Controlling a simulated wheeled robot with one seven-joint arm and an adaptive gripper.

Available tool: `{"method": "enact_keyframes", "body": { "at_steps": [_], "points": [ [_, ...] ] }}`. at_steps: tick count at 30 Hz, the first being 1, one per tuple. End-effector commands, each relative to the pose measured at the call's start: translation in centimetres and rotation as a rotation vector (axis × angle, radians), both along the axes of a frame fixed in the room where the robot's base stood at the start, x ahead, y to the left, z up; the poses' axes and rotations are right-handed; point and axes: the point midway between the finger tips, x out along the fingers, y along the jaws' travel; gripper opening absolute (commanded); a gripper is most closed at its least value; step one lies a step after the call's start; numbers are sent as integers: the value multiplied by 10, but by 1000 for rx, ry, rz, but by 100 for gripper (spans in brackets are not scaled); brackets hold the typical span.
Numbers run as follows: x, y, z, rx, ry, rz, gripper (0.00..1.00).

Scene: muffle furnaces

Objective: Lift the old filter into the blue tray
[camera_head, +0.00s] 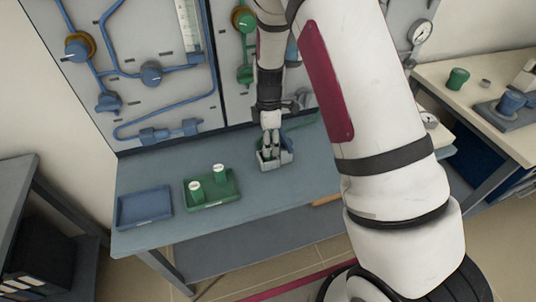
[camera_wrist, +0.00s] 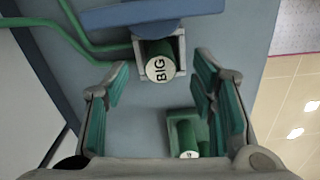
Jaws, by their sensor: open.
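A green cylinder with a white end marked "BIG" (camera_wrist: 160,68) sits in a grey square holder (camera_wrist: 181,48) in the wrist view. I take it to be the old filter. The holder also shows on the bench in the head view (camera_head: 275,163), partly covered by my gripper (camera_head: 270,147). In the wrist view my gripper (camera_wrist: 163,68) is open, one finger on each side of the cylinder's line, with nothing held. Whether the fingers touch the holder is unclear. The blue tray (camera_head: 145,206) lies empty at the bench's left end.
A green tray (camera_head: 212,190) with two white-topped green cylinders (camera_head: 195,190) (camera_head: 220,173) lies between blue tray and holder. A blue part (camera_wrist: 150,14) overhangs the holder's far side. A pipe panel (camera_head: 150,40) stands behind the bench (camera_head: 190,225). A side table (camera_head: 470,85) is right.

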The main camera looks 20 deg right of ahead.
Motion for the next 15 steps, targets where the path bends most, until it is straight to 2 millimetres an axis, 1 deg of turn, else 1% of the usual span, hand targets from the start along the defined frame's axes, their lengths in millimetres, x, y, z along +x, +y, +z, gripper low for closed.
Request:
{"method": "enact_keyframes", "body": {
  "at_steps": [1, 3, 6, 10, 15],
  "points": [
    [-1, 2, -9, 0, 5, 0, 52],
    [-1, 3, -19, -1, 4, 0, 52],
    [-1, 2, -31, 0, 4, -1, 52],
    [0, 2, -38, -1, 1, -1, 52],
    [0, 2, -38, -1, 1, -1, 52]
  ]
}}
